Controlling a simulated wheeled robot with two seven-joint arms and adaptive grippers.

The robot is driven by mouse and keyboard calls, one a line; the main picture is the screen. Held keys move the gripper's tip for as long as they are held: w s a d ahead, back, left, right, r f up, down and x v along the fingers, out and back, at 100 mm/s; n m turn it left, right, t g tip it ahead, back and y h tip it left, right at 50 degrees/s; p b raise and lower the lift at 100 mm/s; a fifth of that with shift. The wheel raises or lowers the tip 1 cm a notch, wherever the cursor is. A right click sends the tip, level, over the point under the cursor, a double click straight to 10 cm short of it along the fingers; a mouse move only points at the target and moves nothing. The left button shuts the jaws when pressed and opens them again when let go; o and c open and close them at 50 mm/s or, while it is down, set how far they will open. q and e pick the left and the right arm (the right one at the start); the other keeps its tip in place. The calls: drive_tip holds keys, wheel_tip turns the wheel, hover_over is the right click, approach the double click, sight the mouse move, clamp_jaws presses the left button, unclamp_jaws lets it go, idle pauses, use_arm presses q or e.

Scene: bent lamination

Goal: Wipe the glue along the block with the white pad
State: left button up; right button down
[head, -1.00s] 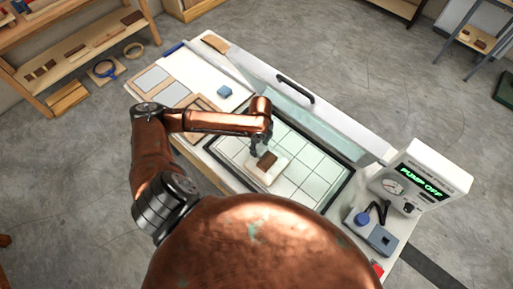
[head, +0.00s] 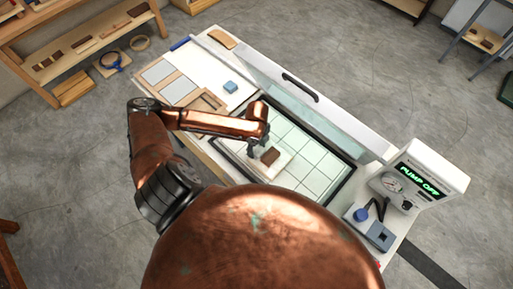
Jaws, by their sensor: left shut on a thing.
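A pale block (head: 275,173) lies on the white gridded bed of the press table, with a dark brown piece (head: 270,156) on top. My left gripper (head: 256,146) is low at the block's upper left end, just left of the brown piece. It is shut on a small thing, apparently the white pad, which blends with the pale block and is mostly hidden. I cannot tell whether it touches the block. No glue can be made out at this size. My right gripper is not in view.
A raised lid with a black handle (head: 300,88) runs along the far side. A pump box (head: 425,178) reading "PUMP OFF" stands at the right. A blue block (head: 231,87) and wooden frames (head: 207,101) lie at the left.

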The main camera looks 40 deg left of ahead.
use_arm(q)
drive_tip(key=shift+f, duration=0.3)
idle(0.4)
drive_tip(key=shift+w+r+p, duration=0.15)
drive_tip(key=shift+w+p, duration=0.2)
drive_tip(key=shift+w, duration=0.5)
drive_tip(key=shift+w, duration=0.1)
drive_tip(key=shift+w+d, duration=0.15)
drive_tip(key=shift+w, duration=0.6)
drive_tip(key=shift+w, duration=0.1)
